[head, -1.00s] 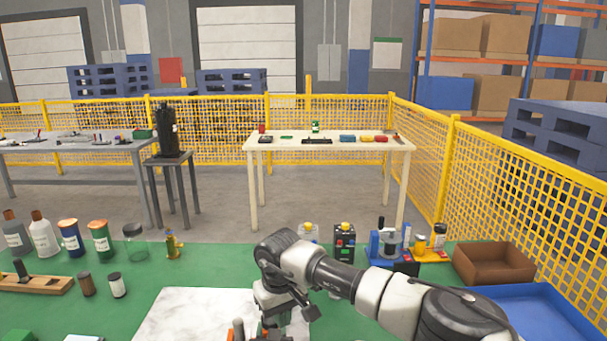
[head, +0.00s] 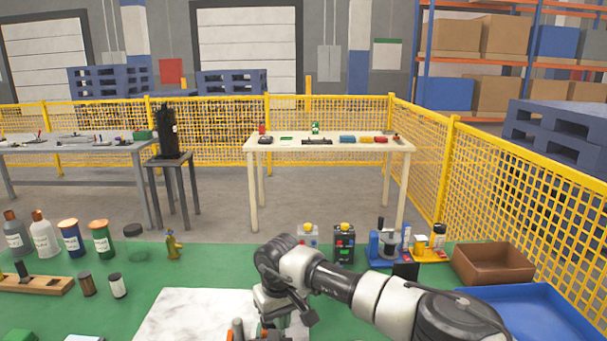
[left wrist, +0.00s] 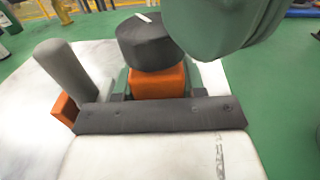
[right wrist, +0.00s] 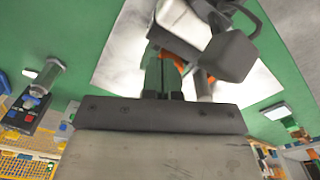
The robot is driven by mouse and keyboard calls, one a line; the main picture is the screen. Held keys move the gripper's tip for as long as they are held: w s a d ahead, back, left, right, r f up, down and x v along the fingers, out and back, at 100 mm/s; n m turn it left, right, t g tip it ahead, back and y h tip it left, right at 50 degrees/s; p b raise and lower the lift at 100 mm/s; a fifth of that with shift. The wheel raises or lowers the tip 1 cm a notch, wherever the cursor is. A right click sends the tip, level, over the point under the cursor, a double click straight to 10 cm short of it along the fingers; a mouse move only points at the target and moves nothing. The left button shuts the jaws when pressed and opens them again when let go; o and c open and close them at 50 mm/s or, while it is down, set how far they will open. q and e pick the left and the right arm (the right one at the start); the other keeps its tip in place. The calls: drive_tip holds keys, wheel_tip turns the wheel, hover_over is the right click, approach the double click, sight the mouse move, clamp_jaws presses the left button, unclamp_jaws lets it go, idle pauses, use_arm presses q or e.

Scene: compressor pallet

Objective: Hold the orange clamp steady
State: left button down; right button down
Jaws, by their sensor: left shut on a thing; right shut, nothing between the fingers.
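The orange clamp (left wrist: 158,82) sits over the white sheet in the left wrist view, with a black round knob on top and a grey handle (left wrist: 68,75) at the left. My left gripper (left wrist: 158,88) is shut on its orange body. In the head view only the clamp's handle (head: 238,328) and a bit of orange show at the bottom edge. My right gripper (right wrist: 165,75) is shut and empty in the right wrist view, with orange parts just beyond its fingertips; I cannot tell if they touch. My right arm hides part of the clamp area.
A white sheet (head: 175,318) lies on the green table. Bottles and jars stand at the left. A brass fitting (head: 173,246), a control box (head: 344,243) and a blue device (head: 386,243) stand behind. A brown bin (head: 493,263) and a blue tray (head: 535,312) are at right.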

use_arm(q)
drive_tip(key=shift+s+d+f, duration=0.1)
drive_tip(key=shift+d, duration=0.1)
use_arm(e)
drive_tip(key=shift+s+f, duration=0.25)
drive_tip(key=shift+f, duration=0.4)
use_arm(q)
drive_tip(key=shift+d, duration=0.1)
use_arm(e)
drive_tip(key=shift+s+a, duration=0.3)
drive_tip(key=shift+a, duration=0.2)
drive_tip(key=shift+s+a, duration=0.25)
drive_tip(key=shift+a, duration=0.25)
drive_tip(key=shift+s, duration=0.2)
use_arm(q)
drive_tip(key=shift+a, duration=0.2)
drive_tip(key=shift+w+a+f, duration=0.15)
drive_tip(key=shift+w+a, duration=0.05)
drive_tip(key=shift+w, duration=0.05)
use_arm(e)
wheel_tip(320, 180, up, 6)
drive_tip(key=shift+d+r, duration=0.2)
drive_tip(key=shift+d, duration=0.1)
use_arm(q)
drive_tip(key=shift+s, duration=0.1)
